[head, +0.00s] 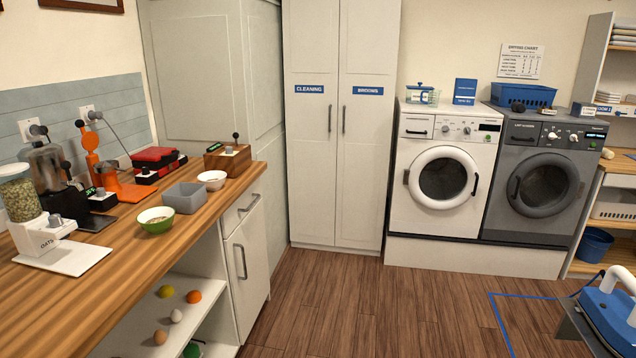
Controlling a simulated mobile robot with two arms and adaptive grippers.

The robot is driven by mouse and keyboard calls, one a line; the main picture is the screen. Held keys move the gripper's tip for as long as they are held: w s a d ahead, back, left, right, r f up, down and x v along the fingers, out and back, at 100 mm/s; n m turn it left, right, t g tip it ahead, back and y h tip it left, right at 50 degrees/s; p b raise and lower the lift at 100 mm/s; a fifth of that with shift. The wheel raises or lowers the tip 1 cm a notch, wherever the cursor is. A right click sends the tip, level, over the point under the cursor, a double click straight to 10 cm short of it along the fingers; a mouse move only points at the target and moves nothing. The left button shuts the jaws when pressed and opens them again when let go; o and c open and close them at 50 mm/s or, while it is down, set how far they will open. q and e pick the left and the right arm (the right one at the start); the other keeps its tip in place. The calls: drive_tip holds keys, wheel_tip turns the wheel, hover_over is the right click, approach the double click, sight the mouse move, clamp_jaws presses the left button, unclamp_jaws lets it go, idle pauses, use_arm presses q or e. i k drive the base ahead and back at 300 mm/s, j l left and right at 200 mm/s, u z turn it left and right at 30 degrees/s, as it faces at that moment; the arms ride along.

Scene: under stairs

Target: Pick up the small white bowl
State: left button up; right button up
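The small white bowl (212,181) stands upright on the wooden counter at the left in the head view, near the counter's front edge. It sits just right of a grey rectangular container (185,197) and in front of a brown wooden box with a small lever (227,160). A second bowl, green outside with pale contents (156,219), stands nearer on the same counter. Neither of my grippers shows in the head view.
Appliances, including an orange juicer (103,174) and an oats dispenser (35,220), crowd the back of the wooden counter (120,262). Open shelves below hold round items. The wooden floor (380,315) is clear mid-room. A blue iron (610,310) stands at lower right.

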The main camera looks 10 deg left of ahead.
sight(213, 182)
drive_tip(key=i+l+u, duration=0.15)
drive_tip(key=i+u, duration=0.35)
drive_tip(key=i+l+u, duration=0.45)
drive_tip(key=i, duration=0.15)
drive_tip(key=i+l+u, duration=0.5)
